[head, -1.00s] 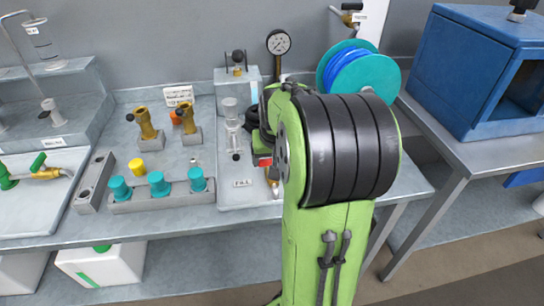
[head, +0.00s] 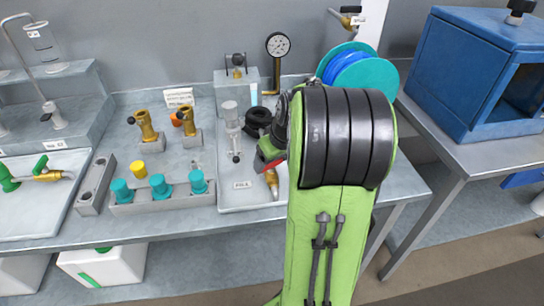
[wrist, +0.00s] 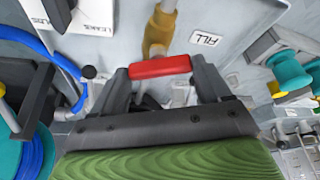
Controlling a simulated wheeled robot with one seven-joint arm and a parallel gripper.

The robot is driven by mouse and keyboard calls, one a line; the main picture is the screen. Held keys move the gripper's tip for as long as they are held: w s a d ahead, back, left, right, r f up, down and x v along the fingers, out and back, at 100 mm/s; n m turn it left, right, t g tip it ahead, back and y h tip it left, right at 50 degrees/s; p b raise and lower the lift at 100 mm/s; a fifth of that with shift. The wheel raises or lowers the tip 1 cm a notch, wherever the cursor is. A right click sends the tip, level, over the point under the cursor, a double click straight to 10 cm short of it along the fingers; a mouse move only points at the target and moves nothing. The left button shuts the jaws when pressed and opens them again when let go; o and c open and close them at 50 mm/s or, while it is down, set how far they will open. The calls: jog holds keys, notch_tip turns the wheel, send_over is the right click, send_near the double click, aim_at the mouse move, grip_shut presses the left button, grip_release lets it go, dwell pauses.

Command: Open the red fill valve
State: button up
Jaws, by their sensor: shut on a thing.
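The red fill valve handle (wrist: 160,67) lies crosswise between the two grey fingers of my gripper (wrist: 162,80) in the wrist view. The fingers are shut on it, one at each end. The brass valve body (wrist: 158,32) shows just beyond the handle, beside the FILL label (wrist: 206,39). In the head view the red handle (head: 268,149) is partly hidden by my arm and gripper. The brass valve end (head: 272,184) shows below it on the grey tray, right of the FILL label (head: 242,185).
A clear sight tube (head: 231,118) and a black coil (head: 258,120) stand close by. A pressure gauge (head: 278,44) and a blue hose reel (head: 365,75) are behind. A block with several teal knobs (head: 158,185) is to the left. A blue cabinet (head: 470,75) is at right.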

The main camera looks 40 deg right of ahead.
jog(key=n+y+p, duration=0.1)
jog(key=n, duration=0.2)
jog(key=n+y+p, duration=0.1)
jog(key=n, duration=0.2)
jog(key=shift+d, duration=0.2)
jog(key=n+g+y+p, duration=0.1)
jog(key=n, duration=0.2)
jog(key=n+y+p, duration=0.1)
jog(key=n, duration=0.2)
jog(key=shift+w+d+n+g, duration=0.1)
jog(key=shift+n+g, duration=0.3)
jog(key=o, duration=1)
jog(key=p+v, duration=0.4)
jog(key=v, duration=0.4)
jog(key=p+v, duration=0.5)
jog(key=v, duration=0.2)
jog(key=shift+d+r, duration=0.3)
jog(key=shift+d, duration=0.05)
